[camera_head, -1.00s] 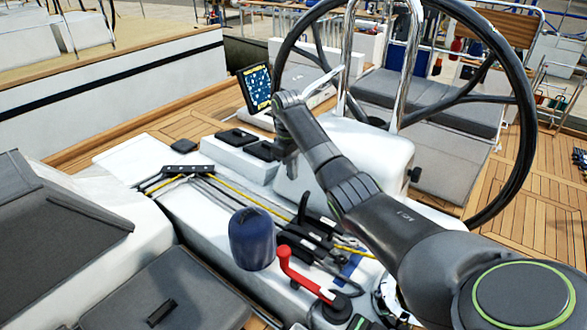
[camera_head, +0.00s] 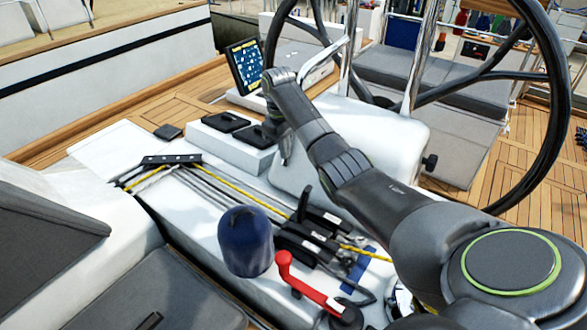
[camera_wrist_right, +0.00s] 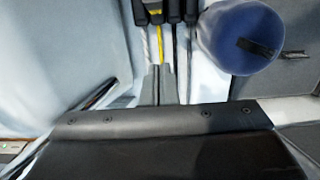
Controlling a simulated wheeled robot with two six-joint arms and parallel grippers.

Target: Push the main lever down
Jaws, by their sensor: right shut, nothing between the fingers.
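A bank of black rope clutches (camera_head: 308,240) sits on the white console. One black lever (camera_head: 302,204) stands raised there, while the others look flat. I cannot read which is the main lever. My right gripper (camera_head: 284,158) points down, shut and empty, above the console beyond the raised lever and apart from it. In the right wrist view the shut fingers (camera_wrist_right: 159,86) show above the ropes, with the clutch ends (camera_wrist_right: 165,10) at the top edge. My left gripper is out of view.
A blue winch cover (camera_head: 245,242) stands left of the clutches. A red handle (camera_head: 307,285) is in front of them. The steering wheel (camera_head: 553,130) and white pedestal (camera_head: 395,150) are at the right. A screen (camera_head: 245,65) is behind the gripper.

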